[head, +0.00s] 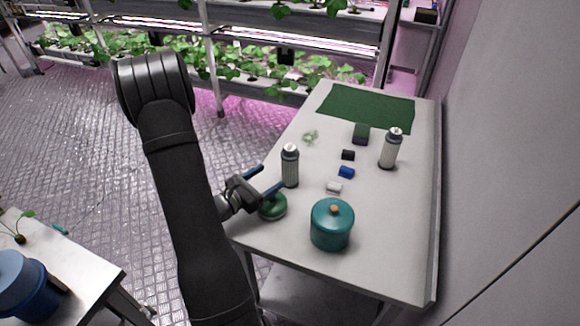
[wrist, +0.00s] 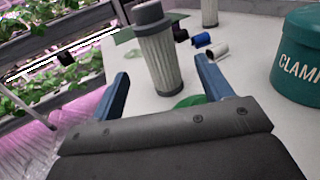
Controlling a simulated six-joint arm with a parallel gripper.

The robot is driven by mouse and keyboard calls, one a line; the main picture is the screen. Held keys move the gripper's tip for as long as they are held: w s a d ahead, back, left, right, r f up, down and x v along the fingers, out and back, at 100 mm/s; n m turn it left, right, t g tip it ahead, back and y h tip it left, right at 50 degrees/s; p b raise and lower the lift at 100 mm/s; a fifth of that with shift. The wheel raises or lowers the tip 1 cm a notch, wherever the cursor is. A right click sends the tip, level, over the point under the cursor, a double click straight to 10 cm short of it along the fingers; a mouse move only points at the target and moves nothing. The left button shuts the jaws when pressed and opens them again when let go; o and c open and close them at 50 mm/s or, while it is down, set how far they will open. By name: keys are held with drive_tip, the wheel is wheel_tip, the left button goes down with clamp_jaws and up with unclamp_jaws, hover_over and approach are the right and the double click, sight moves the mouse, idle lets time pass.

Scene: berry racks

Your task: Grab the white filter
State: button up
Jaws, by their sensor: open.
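A pale pleated filter cartridge with dark grey end caps (head: 290,168) stands upright near the left edge of the white table. In the wrist view this filter (wrist: 162,60) shows between and just beyond my fingers. A second, whiter cartridge (head: 390,150) stands upright farther back on the right; its lower part shows at the top of the wrist view (wrist: 209,12). My gripper (head: 272,177) is open and empty at the table's left edge, its fingers pointing at the nearer filter. Whether the fingertips reach around it, I cannot tell.
A green round object (head: 273,207) lies close by my gripper. A teal lidded canister (head: 331,228) stands in front. Small white (head: 334,187), blue (head: 346,172) and black (head: 348,155) pieces lie mid-table. A green mat (head: 368,108) covers the back.

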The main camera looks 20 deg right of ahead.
sight(285, 167)
drive_tip(key=x, duration=0.6)
drive_tip(key=shift+d, duration=0.2)
drive_tip(key=shift+w+r+x, duration=0.1)
drive_tip(key=shift+w+x, duration=0.05)
drive_tip(key=shift+x, duration=1.25)
drive_tip(key=shift+w+r+x, duration=0.1)
drive_tip(key=shift+x, duration=1.3)
drive_tip(key=shift+a, duration=0.1)
drive_tip(key=c, duration=1.1)
